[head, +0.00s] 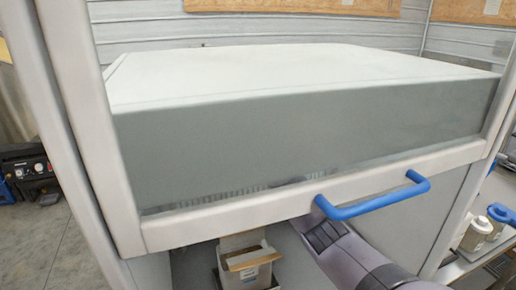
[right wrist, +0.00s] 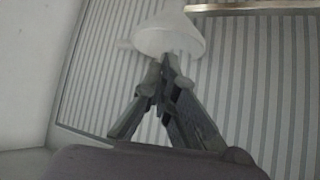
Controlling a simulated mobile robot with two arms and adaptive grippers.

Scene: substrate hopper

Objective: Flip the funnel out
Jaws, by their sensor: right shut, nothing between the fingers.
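A white, round, cone-like piece, which looks like the funnel (right wrist: 170,34), shows at the top of the right wrist view in front of a ribbed grey wall. My right gripper (right wrist: 168,66) is shut and empty, with its fingertips over the lower edge of the funnel in that view. I cannot tell whether they touch it. In the head view my right arm reaches in from the lower right beneath the blue handle, and its gripper is hidden behind the front panel. The funnel is hidden there too. My left gripper is not in view.
A grey front panel (head: 300,135) with a pale frame and a blue handle (head: 375,203) stands above my right arm. An open cardboard box (head: 247,262) sits below it. White containers (head: 477,234) stand on a surface at the right. Open floor shows at the left.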

